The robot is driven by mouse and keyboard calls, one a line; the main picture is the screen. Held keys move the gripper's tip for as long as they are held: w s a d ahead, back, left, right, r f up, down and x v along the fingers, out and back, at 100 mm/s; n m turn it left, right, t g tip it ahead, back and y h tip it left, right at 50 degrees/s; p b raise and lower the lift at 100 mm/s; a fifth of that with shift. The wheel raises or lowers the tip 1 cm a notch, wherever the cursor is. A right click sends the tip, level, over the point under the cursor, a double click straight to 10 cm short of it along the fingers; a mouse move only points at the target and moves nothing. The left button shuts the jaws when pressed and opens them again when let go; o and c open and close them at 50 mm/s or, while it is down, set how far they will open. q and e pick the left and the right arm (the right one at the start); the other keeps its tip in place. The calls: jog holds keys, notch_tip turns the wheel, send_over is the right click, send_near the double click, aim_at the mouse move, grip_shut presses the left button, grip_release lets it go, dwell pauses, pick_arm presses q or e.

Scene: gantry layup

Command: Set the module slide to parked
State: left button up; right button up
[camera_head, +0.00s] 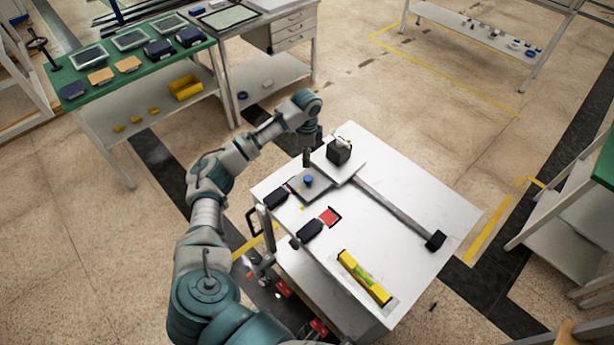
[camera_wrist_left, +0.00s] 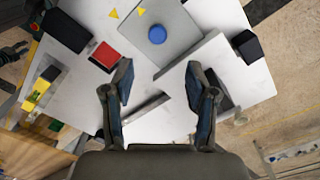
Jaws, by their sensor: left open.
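A long grey rail (camera_head: 395,210) runs across the white table, with a black block (camera_head: 435,240) at its near right end. At its far end sits a pale plate (camera_head: 350,165) carrying a black block (camera_head: 338,153). I cannot tell for sure which part is the module slide. Beside it is a grey plate with a blue knob (camera_head: 308,181); the knob also shows in the left wrist view (camera_wrist_left: 157,34). My left gripper (camera_head: 307,158) points down near the pale plate. In the left wrist view its fingers (camera_wrist_left: 158,82) are open and empty, with the rail partly behind them.
The table (camera_head: 400,270) also holds a red square (camera_head: 330,217), two dark pads (camera_head: 310,231) and a yellow bar (camera_head: 363,277). A green-topped bench (camera_head: 75,105) with devices stands at the back left. The table's right part is mostly clear.

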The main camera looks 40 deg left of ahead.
aim_at(308, 178)
pick_arm(q)
jog(key=f, duration=0.7)
jog(key=d+f, duration=0.1)
jog(key=f, duration=0.2)
jog(key=shift+f+b, duration=0.15)
jog(key=shift+b, duration=0.2)
jog(key=shift+a+f, duration=0.15)
jog(key=shift+f, duration=0.35)
jog(key=shift+a+f, duration=0.1)
jog(key=shift+a, duration=0.1)
pick_arm(e)
jog(key=w, duration=0.2)
jog(key=shift+w+d+r, duration=0.1)
jog(key=shift+w+r, duration=0.15)
jog(key=shift+w, duration=0.05)
pick_arm(q)
grip_shut()
jog(key=shift+d, duration=0.15)
pick_arm(e)
jog(key=shift+s+a, duration=0.2)
jog(key=shift+a, duration=0.1)
